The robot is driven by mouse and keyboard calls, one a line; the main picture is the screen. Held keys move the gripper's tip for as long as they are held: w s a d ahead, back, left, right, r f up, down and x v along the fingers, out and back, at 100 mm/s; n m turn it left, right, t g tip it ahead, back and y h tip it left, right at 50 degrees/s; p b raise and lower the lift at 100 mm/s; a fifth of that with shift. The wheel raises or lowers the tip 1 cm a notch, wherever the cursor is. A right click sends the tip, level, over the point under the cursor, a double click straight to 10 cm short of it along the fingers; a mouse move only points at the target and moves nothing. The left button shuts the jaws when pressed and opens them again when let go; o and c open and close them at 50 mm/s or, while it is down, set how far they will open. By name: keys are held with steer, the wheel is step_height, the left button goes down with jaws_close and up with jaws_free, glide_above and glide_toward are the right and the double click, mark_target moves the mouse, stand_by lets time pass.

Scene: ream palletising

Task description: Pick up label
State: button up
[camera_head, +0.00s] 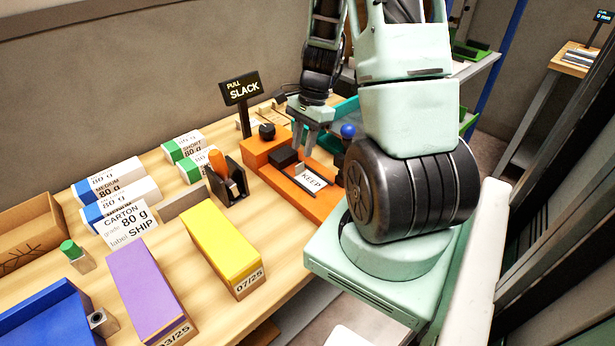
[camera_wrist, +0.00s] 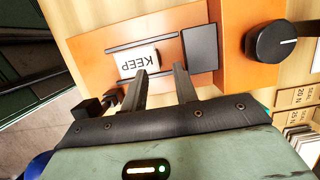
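A white label reading KEEP (camera_head: 312,179) lies on the orange fixture (camera_head: 322,208), between two dark rails. In the wrist view the label (camera_wrist: 139,61) appears upside down, flat on the orange plate (camera_wrist: 185,20), beside a dark block (camera_wrist: 200,48). My gripper (camera_head: 304,153) is above the fixture, pointing down, with its fingers apart and nothing between them. In the wrist view the fingertips of my gripper (camera_wrist: 160,70) are near the label's edge; one overlaps it in the picture. I cannot tell the height between them.
A PULL SLACK sign (camera_head: 241,88) and a black knob (camera_head: 267,131) stand by the fixture. A blue knob (camera_head: 348,131) is right of my gripper. Left are a black holder (camera_head: 228,184), yellow box (camera_head: 222,249), purple box (camera_head: 146,290), a CARTON card (camera_head: 127,225) and several wrapped reams.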

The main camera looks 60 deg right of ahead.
mark_target(310, 176)
steer(key=shift+s+p+x, duration=0.15)
steer(key=shift+p+x, duration=0.05)
steer(key=shift+x, duration=1.25)
steer(key=shift+s+p+x, duration=0.15)
steer(key=shift+p+x, duration=0.05)
steer(key=shift+x, duration=1.2)
steer(key=shift+d, duration=0.1)
jaws_close()
